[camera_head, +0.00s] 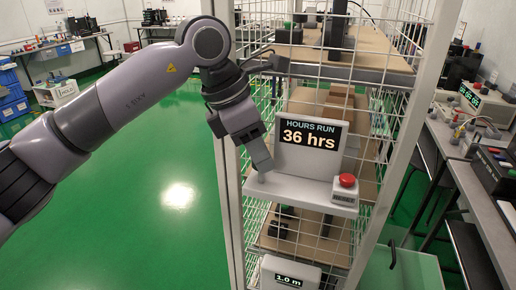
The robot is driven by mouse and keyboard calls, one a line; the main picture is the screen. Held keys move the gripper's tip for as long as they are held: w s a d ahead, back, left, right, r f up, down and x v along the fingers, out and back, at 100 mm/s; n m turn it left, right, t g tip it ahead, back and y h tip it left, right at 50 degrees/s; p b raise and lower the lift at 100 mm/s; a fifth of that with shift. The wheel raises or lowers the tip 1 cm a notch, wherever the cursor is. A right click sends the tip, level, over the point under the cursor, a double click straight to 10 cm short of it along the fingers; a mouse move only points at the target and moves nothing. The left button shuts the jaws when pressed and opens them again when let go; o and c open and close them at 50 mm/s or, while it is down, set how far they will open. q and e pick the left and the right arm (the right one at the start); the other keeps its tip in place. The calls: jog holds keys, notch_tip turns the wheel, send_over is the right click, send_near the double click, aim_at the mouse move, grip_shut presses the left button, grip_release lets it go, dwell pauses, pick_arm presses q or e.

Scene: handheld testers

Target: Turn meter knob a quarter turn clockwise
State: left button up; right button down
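A light grey meter (309,159) stands on the rack in the camera_head view. Its dark screen (310,134) reads "HOURS RUN 36 hrs". A red button (347,180) sits on a small box at the right end of its base. My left gripper (263,166) comes in from the left and points down, its fingertips at the left end of the meter's base. No knob shows clearly; the fingers cover that spot. I cannot tell whether the fingers are open or hold or touch anything. My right gripper is not in view.
White wire mesh and posts (399,130) frame the rack around the meter. Another device marked "1.0 m" (289,273) sits below. A bench (478,195) with devices stands at the right. Blue crates (12,104) stand at the far left. The green floor at left is clear.

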pick_arm(q)
jog(key=m+g+p, duration=0.1)
jog(key=m, duration=0.1)
jog(key=shift+r+m, duration=0.15)
jog(key=shift+m, duration=0.15)
jog(key=shift+w+m+g+p, duration=0.1)
jog(key=shift+m+g+p, duration=0.4)
jog(key=shift+m, duration=0.5)
jog(key=o, duration=1)
jog(key=shift+o, duration=0.2)
